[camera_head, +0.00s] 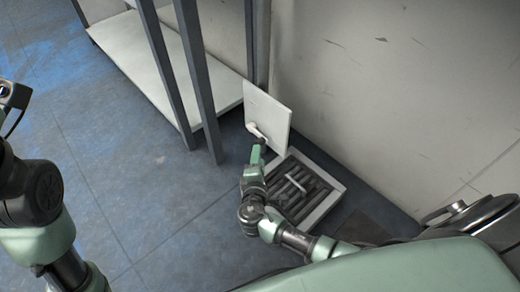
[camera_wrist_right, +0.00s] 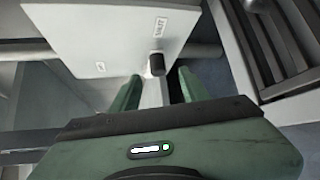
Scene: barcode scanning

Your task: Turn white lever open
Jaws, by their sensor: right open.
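A white panel (camera_head: 270,112) stands upright near the wall and carries a small white lever (camera_head: 254,130). The right wrist view shows the white panel (camera_wrist_right: 95,35) with two small labels. A short dark knob (camera_wrist_right: 157,64) sits at its lower edge, by the white lever (camera_wrist_right: 154,91). My right gripper (camera_head: 259,147) is close to the lever. In the right wrist view its two green fingers (camera_wrist_right: 153,92) are apart, with the lever between them; whether they touch it I cannot tell. My left arm is at the left edge, but I do not see its fingers.
A light tray with dark slats (camera_head: 327,207) lies on the floor beside my right arm. A shelf with dark posts (camera_head: 165,65) stands at upper left. A pale wall (camera_head: 390,80) rises at right. Floor (camera_head: 110,150) on the left is clear.

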